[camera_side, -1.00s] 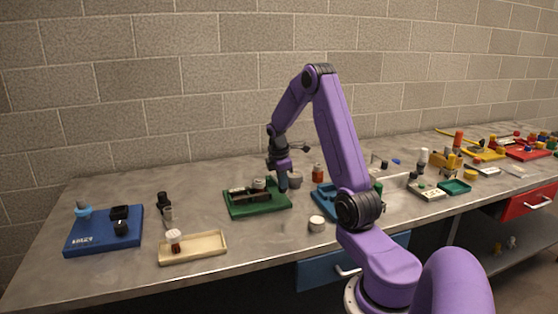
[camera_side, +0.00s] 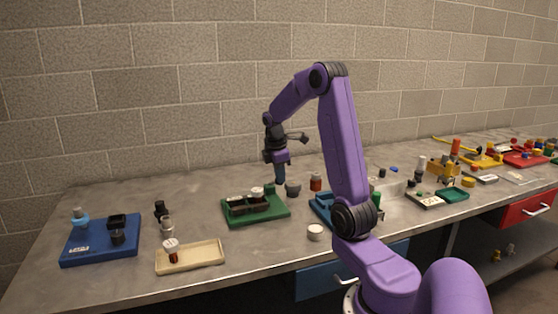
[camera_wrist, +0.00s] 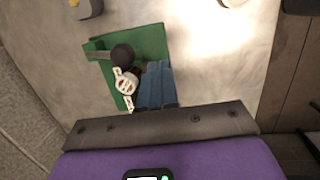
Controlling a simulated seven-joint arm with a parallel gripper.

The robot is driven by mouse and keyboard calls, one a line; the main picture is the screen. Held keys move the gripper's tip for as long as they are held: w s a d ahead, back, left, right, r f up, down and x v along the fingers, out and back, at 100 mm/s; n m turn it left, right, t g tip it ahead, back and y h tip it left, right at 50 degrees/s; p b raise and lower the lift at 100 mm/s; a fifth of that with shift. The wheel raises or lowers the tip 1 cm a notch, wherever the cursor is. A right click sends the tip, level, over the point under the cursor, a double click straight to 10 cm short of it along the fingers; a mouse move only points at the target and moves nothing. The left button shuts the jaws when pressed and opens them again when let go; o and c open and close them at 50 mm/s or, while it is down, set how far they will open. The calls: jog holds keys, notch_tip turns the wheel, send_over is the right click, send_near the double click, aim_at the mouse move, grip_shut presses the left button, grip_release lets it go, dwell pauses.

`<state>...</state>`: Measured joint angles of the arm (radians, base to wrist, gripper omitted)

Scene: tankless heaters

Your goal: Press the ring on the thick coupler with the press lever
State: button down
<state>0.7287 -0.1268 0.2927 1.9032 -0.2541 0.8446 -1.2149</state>
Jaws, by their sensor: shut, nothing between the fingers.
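A green base (camera_side: 272,216) stands mid-table in the side view and carries a dark fixture (camera_side: 243,205) with a pale round part on top (camera_side: 257,191). In the wrist view the green base (camera_wrist: 151,37) bears a round black knob (camera_wrist: 122,56) and a white ring-like part (camera_wrist: 126,84) beside it. I cannot tell clearly which piece is the press lever or the thick coupler. My gripper (camera_side: 280,182) is shut and empty, pointing down above the base's back right corner. Its blue fingers (camera_wrist: 156,87) hide part of the base in the wrist view.
A blue board (camera_side: 82,251) with black blocks and a cream tray (camera_side: 200,261) lie to the left. A grey cup (camera_side: 293,190) and an orange-brown bottle (camera_side: 316,182) stand right of my gripper. A white cap (camera_side: 315,232) lies on clear table in front.

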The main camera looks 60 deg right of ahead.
jog(key=v, duration=0.6)
jog(key=shift+s+a+r, duration=0.25)
jog(key=shift+s+a, duration=0.15)
jog(key=shift+a, duration=0.1)
dwell(0.3)
jog(key=a+f+n+t+y, duration=0.1)
jog(key=a+f+n+y, duration=0.1)
jog(key=a, duration=2.1)
jog(key=s+a+f+n, duration=0.1)
jog(key=s+a, duration=0.5)
jog(key=s, duration=0.4)
jog(key=s+a+f+y, duration=0.1)
jog(key=s+a+f, duration=0.1)
jog(key=s+a, duration=0.4)
jog(key=s, duration=0.5)
jog(key=shift+a+f+n+g, duration=0.2)
jog(key=shift+a+n+g, duration=0.1)
jog(key=shift+a+n, duration=0.1)
